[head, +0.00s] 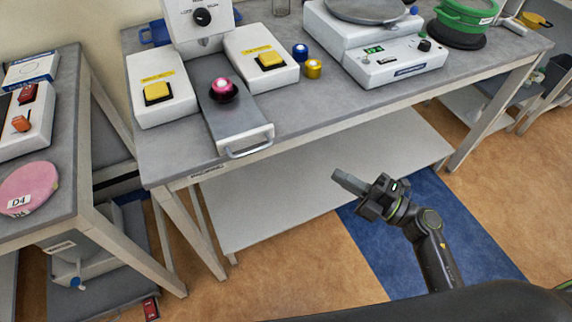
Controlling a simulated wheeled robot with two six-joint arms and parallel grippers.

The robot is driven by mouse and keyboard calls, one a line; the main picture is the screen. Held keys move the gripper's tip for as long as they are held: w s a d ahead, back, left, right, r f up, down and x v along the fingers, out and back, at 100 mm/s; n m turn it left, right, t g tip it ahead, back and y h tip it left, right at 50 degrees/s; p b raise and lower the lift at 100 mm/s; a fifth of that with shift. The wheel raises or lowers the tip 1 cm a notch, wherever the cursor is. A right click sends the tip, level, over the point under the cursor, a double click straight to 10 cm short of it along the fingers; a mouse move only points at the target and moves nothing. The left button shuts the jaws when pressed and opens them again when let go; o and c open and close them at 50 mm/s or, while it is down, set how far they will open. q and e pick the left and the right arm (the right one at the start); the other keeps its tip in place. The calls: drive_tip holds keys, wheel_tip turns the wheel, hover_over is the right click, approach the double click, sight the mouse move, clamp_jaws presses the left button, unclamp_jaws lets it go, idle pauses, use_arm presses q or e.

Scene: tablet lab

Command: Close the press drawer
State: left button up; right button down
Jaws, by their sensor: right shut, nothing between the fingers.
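The press (199,27) stands at the back left of the grey bench. Its drawer (231,118) is pulled out toward the front between two white blocks with yellow buttons. A silver handle (249,143) on the drawer's front end sits at the bench's front edge. A pink round piece in a dark holder (223,88) sits on the drawer. My right gripper (343,178) is shut and empty. It is in front of the bench, to the right of the handle and apart from it. My left gripper is not in view.
Yellow button blocks (157,91) (268,58) flank the drawer. Blue and gold caps (313,69) lie to the right. A white balance-like device (392,62) and a green pot (466,22) stand farther right. A second table (65,150) is at left. The space before the bench is clear.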

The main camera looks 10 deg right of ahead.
sight(268, 130)
drive_tip(key=s+a+r+n+g+y, duration=0.1)
drive_tip(key=s+a+r+n+g, duration=0.1)
drive_tip(key=s+n+g, duration=0.15)
drive_tip(key=w+a+r+n+p, duration=0.1)
drive_tip(key=w+a+r+p, duration=0.1)
drive_tip(key=w+a, duration=0.6)
drive_tip(key=a+p, duration=0.1)
drive_tip(key=a, duration=0.2)
drive_tip(key=shift+r+n, duration=0.35)
drive_tip(key=shift+r, duration=0.05)
drive_tip(key=w, duration=0.2)
drive_tip(key=w+a+b, duration=0.1)
drive_tip(key=w, duration=0.2)
drive_tip(key=w+a, duration=0.1)
drive_tip(key=w, duration=0.1)
drive_tip(key=shift+w+a, duration=0.2)
drive_tip(key=shift+w, duration=0.1)
